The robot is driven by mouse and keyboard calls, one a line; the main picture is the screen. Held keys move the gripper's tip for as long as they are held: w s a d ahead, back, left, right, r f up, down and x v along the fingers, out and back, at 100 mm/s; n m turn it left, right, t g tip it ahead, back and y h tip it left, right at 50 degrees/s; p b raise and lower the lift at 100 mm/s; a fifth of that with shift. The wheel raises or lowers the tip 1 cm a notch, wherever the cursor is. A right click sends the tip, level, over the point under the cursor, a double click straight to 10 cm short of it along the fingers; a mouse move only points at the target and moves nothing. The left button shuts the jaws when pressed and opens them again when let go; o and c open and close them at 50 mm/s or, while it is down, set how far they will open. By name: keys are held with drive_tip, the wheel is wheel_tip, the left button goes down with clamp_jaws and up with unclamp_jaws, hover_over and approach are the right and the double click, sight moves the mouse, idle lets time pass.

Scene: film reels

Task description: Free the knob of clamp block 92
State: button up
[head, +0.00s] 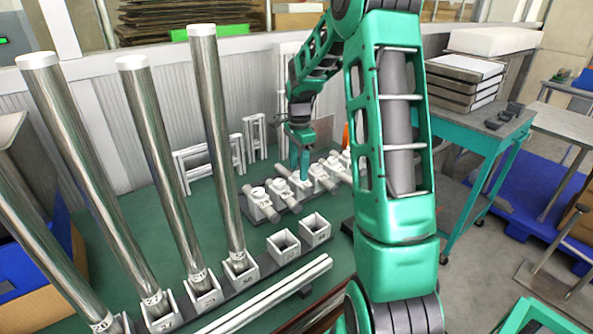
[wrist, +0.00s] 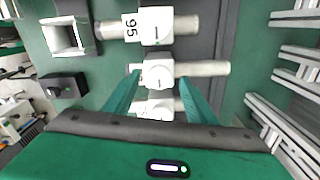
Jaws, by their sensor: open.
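A row of white clamp blocks (head: 262,204), each with a short grey rod through it, runs across the green board in the head view. My gripper (head: 304,174) points down close over a block in the middle of this row (head: 299,187). In the wrist view, my gripper (wrist: 159,78) is open, its two green fingers on either side of a white clamp block (wrist: 158,73) with a rod. I cannot tell whether they touch it. A neighbouring block (wrist: 156,26) carries a label that looks like 95. Another block (wrist: 154,108) is partly hidden. I cannot read the number 92 anywhere.
Tall steel tubes (head: 217,130) stand in sockets at the left. Empty square sockets (head: 284,246) and white rails (head: 270,297) lie in front of the row. White frames (head: 196,163) stand behind. A teal table (head: 478,130) with stacked trays is at the right.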

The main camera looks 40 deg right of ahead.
drive_tip(key=shift+f, duration=0.55)
drive_tip(key=c, duration=1)
drive_tip(key=shift+c, duration=0.2)
